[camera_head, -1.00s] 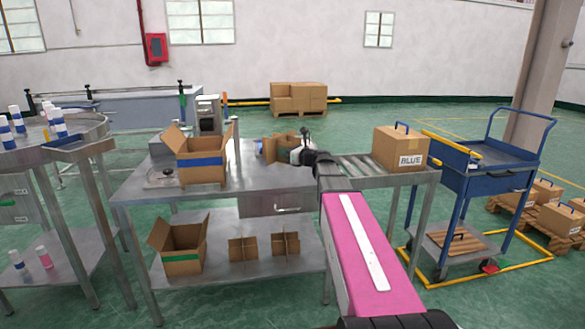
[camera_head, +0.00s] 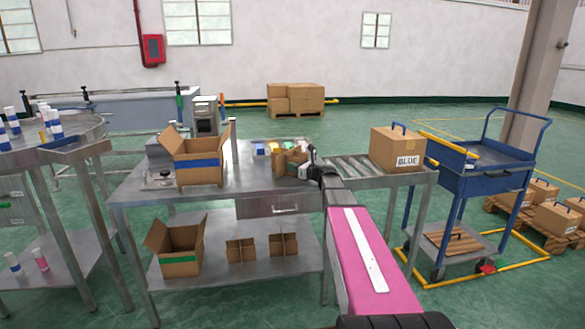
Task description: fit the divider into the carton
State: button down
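An open carton (camera_head: 201,175) with a blue band stands upright on the left part of the steel worktable, flaps up. I see no divider in its visible opening. A brown cardboard divider (camera_head: 287,161) is at my gripper (camera_head: 301,163), right of the carton and over the table. My gripper appears shut on the divider's right side, though the fingertips are small and partly hidden. I cannot tell whether the divider is clear of the tabletop.
The lower shelf holds a green-banded carton (camera_head: 181,262) and two more dividers (camera_head: 240,250). A closed carton marked BLUE (camera_head: 398,149) sits on the roller conveyor (camera_head: 355,166) to the right. Tabletop between carton and divider looks clear.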

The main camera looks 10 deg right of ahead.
jog(key=shift+f, duration=0.1)
jog(key=c, duration=1.3)
grip_release()
jog(key=shift+c, duration=0.2)
